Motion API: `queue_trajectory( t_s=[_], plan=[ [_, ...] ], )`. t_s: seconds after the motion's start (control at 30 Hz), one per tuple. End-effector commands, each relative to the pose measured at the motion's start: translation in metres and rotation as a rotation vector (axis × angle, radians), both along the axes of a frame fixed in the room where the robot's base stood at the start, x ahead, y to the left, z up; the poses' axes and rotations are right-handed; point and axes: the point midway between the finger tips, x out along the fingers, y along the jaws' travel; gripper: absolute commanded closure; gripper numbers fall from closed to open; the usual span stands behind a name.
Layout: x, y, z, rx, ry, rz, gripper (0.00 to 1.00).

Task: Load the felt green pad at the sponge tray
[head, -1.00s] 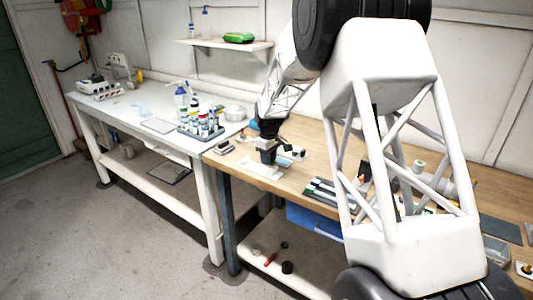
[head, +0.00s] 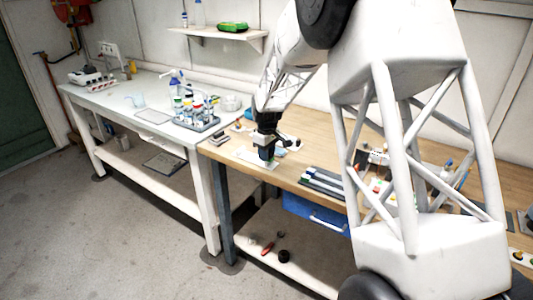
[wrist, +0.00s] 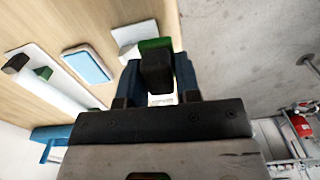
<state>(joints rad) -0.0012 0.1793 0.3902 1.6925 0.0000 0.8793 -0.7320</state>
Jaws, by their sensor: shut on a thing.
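My gripper (wrist: 158,85) is shut on a dark block with a green part, which I take to be the felt green pad (wrist: 156,45). The pad stands out beyond the fingertips in the wrist view. In the head view my gripper (head: 267,152) points down over the left part of the wooden bench. A white flat piece (head: 250,157) lies beside and partly under it; part of a white piece (wrist: 127,36) also shows behind the pad in the wrist view. I cannot tell surely which piece is the sponge tray. The pad hides what lies directly beyond it.
In the head view, a dark striped rack (head: 322,183) lies right of my gripper. A bottle rack (head: 196,117) stands on the white table.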

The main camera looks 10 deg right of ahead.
Motion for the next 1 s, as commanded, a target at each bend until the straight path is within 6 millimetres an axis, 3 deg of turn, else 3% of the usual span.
queue_trajectory(
  t_s=[0.17, 0.2, 0.3, 0.53, 1.0],
  plan=[
    [0.000, 0.000, 0.000, 0.000, 0.000, 0.000, 0.92],
    [0.000, 0.000, 0.000, 0.000, 0.000, 0.000, 0.74],
    [0.000, 0.000, 0.000, 0.000, 0.000, 0.000, 0.88],
    [0.008, -0.004, 0.002, 0.000, 0.000, -0.001, 0.88],
    [0.083, -0.050, 0.026, -0.001, -0.002, -0.001, 0.88]
  ],
)
